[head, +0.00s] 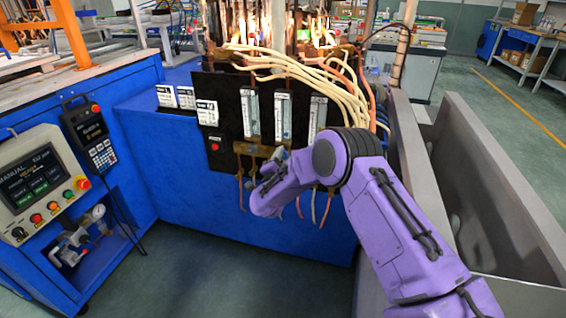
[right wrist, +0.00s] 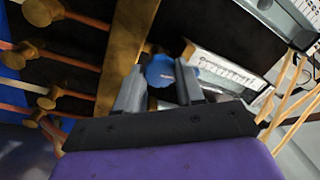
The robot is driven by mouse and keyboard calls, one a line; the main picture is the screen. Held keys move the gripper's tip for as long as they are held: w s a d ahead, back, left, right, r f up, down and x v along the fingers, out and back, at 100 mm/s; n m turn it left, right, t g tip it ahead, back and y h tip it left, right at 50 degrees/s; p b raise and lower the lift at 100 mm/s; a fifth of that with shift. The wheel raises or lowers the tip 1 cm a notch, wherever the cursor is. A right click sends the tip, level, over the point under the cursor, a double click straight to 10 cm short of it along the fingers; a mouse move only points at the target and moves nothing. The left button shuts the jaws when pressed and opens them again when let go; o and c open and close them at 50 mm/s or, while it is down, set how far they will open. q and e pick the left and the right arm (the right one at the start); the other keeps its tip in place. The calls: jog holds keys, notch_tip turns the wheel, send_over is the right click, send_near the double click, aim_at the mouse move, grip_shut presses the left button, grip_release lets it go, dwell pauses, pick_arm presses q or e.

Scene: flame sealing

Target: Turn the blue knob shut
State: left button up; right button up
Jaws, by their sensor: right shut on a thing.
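The blue knob (right wrist: 160,71) shows in the right wrist view, between the two fingertips of my right gripper (right wrist: 158,78). The fingers are shut on it from both sides. It sits beside a brass bar (right wrist: 124,50) and below a clear flow tube with a scale (right wrist: 222,72). In the head view my purple right arm reaches to the black panel (head: 225,85), and its hand covers the knob there. My left gripper is not in view.
Three flow tubes (head: 283,115) stand on the panel. Cream hoses (head: 300,72) hang above and right of my arm. Flames (head: 318,35) burn at the top. A control box (head: 38,180) and a handheld pendant (head: 88,130) are at left. A grey metal trough (head: 480,190) lies right.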

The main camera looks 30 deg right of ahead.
jog(key=shift+m+b, duration=0.35)
jog(key=shift+m, duration=0.45)
jog(key=o, duration=1)
jog(key=v, duration=1)
jog(key=shift+s+a+f, duration=0.15)
jog(key=shift+a, duration=0.1)
